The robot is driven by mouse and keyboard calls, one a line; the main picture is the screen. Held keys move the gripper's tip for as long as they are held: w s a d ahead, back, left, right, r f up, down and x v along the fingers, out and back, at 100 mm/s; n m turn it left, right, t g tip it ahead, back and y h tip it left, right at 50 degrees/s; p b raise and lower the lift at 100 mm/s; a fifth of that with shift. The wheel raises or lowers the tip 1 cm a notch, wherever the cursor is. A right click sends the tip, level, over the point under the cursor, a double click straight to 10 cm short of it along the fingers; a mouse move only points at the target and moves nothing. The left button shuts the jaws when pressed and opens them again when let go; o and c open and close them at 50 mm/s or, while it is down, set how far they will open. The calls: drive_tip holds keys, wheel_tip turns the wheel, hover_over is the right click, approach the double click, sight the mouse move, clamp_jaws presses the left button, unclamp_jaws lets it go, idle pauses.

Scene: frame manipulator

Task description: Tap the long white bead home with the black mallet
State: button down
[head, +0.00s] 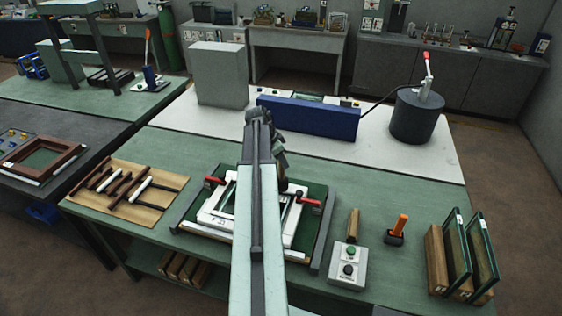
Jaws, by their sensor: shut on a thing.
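A white frame (210,217) lies in a green-bedded fixture (322,225) with red-handled clamps on the bench. My arm crosses in front of it and hides its middle. My gripper (280,160) is at the far end of the arm, above the back part of the frame, and mostly hidden. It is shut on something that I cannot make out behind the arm. Several dark and white bar-like pieces (141,190) lie on a tan mat (150,214) to the left. I cannot pick out the long white bead or the black mallet for certain.
A control box (348,268) and a wooden block (353,225) stand right of the fixture. An orange-handled tool (401,225) and upright glass panes in a wooden rack (436,262) are farther right. A blue box (308,118) and a dark cylinder (416,118) stand behind.

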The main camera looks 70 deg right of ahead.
drive_tip(key=shift+f, duration=0.35)
wheel_tip(320, 180, up, 6)
drive_tip(key=p, duration=0.5)
drive_tip(key=shift+f, duration=0.3)
